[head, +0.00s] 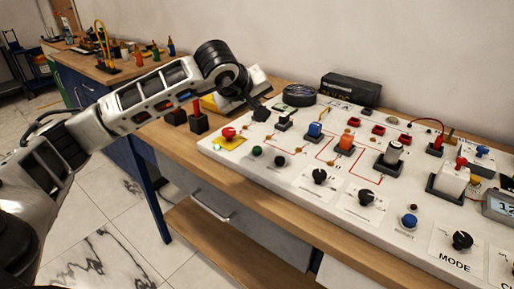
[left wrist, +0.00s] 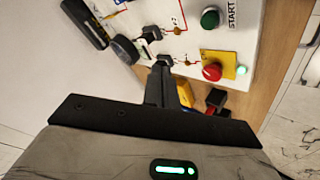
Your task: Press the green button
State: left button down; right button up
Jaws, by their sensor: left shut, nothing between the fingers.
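The green button (head: 257,150) is a dark green round knob near the front left of the white panel (head: 238,160). In the left wrist view the green button (left wrist: 210,18) stands at the top, beside the word START. My left gripper (head: 261,114) is shut and empty over the back left part of the panel, behind the green button and apart from it. Its fingertips also show in the left wrist view (left wrist: 164,62), below and left of the button. My right gripper is in neither view.
A red mushroom button (head: 229,133) on a yellow plate sits left of the green button, with a small lit green lamp (head: 217,147). A black knob (head: 280,161) is to its right.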

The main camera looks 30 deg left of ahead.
aim_at(255, 151)
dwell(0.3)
